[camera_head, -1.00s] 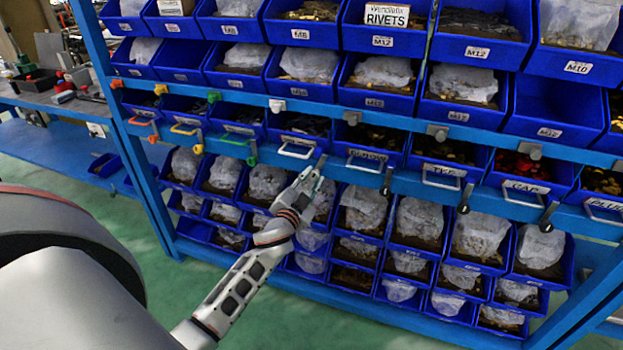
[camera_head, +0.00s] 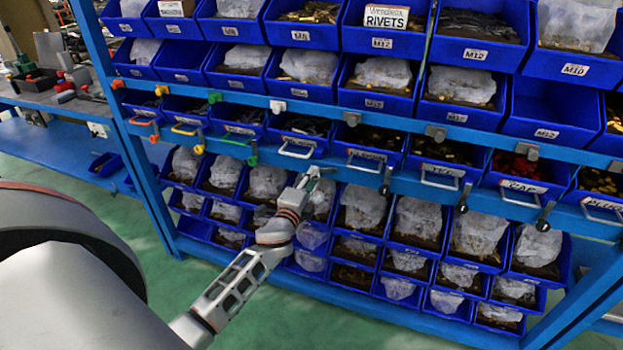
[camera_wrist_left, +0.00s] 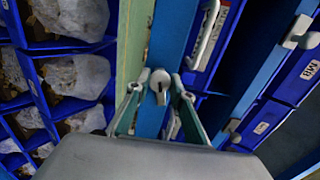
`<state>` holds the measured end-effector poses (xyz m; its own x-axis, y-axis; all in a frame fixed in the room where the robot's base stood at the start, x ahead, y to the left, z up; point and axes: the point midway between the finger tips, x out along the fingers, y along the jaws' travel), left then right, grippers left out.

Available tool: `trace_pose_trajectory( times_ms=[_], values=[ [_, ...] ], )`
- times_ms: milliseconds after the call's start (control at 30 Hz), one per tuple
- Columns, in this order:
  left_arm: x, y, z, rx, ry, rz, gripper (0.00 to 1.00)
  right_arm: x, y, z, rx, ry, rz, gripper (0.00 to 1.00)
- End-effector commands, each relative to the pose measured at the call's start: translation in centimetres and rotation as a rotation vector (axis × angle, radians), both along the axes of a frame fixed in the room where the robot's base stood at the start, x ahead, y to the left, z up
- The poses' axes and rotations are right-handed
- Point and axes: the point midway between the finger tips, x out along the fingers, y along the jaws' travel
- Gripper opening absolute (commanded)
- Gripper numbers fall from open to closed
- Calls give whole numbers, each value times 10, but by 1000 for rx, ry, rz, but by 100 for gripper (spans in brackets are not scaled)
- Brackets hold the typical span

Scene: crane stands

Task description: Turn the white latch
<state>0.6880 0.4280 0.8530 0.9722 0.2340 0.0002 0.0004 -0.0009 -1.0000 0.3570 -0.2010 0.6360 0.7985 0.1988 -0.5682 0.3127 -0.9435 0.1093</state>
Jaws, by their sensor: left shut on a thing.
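The white latch (camera_wrist_left: 160,80) sits on the blue shelf rail between the two fingers of my left gripper (camera_wrist_left: 159,86) in the left wrist view. It shows a round head with a dark hole and a narrower stem below. In the head view my left gripper (camera_head: 315,175) is at the lower rail, right of and below a white drawer handle (camera_head: 295,152). It is shut on the white latch, which the fingers mostly hide there. My right gripper is not in view.
Neighbouring lower latches are red (camera_head: 153,138), yellow (camera_head: 199,149), green (camera_head: 252,161) and dark (camera_head: 385,182). Another white latch (camera_head: 277,106) is on the upper rail. Blue bins with bagged parts (camera_head: 363,207) sit close below. Green floor (camera_head: 130,230) is open at left.

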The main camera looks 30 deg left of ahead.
Motion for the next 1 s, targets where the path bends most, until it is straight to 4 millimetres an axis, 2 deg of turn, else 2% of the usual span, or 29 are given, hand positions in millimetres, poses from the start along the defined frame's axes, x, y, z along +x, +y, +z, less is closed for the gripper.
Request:
trace_pose_trajectory(
  times_ms=[400,1000],
  values=[
    [0,-1,1,217,52,-1,1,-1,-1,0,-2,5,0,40],
    [0,-1,0,257,62,-1,1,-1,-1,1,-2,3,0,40]
  ],
)
